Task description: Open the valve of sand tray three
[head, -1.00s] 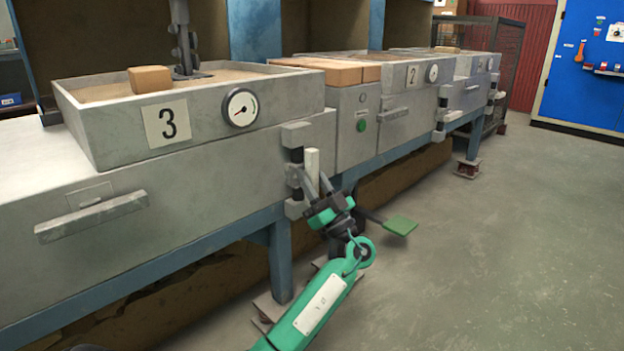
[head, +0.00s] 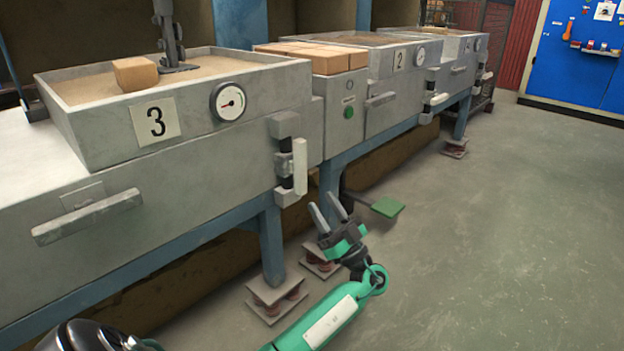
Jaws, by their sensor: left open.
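Sand tray three (head: 190,135) is a grey metal tray at the left, marked with a "3" plate (head: 157,121) and a round gauge (head: 228,101). Its valve (head: 285,150) is on the right front corner, below the gauge's level. The pale valve lever (head: 300,165) stands upright, its long side vertical. My left gripper (head: 320,200) is open and empty, just below and to the right of the lever, apart from it in the picture. Its fingers point up and to the left. My right gripper is not in view.
A box with a green button (head: 349,111) and bricks (head: 318,57) on top stands right of tray three. Tray two (head: 395,95) is beyond it, its pale valve lever (head: 437,99) lying sideways. A green pedal (head: 387,207) sticks out low. The floor at right is clear.

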